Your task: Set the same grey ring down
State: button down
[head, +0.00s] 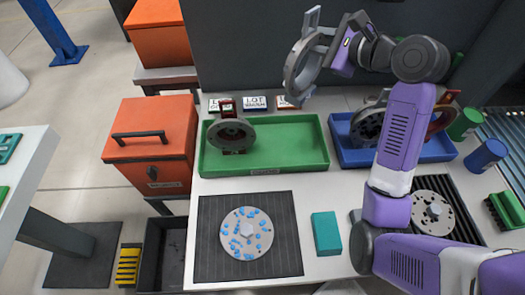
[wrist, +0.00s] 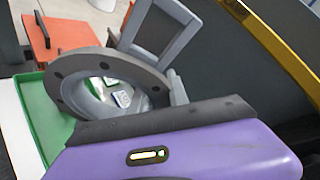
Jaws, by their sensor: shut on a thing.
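A grey ring (head: 294,66) with bolt holes around its flange is held up in the air, above the back edge of the table. My gripper (head: 325,48) is shut on the ring's right side. In the wrist view the grey ring (wrist: 80,92) is tilted, with a wide round opening. A grey rectangular frame (wrist: 160,38), which looks like a finger of my gripper, stands at the ring's far side. Below in the head view, a green tray (head: 290,147) holds another dark grey ring (head: 231,135) at its left end.
A blue tray (head: 345,155) with parts stands right of the green tray. A dark ribbed mat (head: 215,262) bears a blue-spotted disc (head: 246,233). A teal block (head: 326,233) lies beside it. Label cards (head: 255,103) stand behind. The green tray's middle and right are clear.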

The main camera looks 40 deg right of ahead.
notch_tip(320, 180, down, 21)
jog(key=b, duration=0.2)
dwell(0.5)
jog(key=c, duration=1.3)
grip_release()
jog(key=shift+f, duration=0.15)
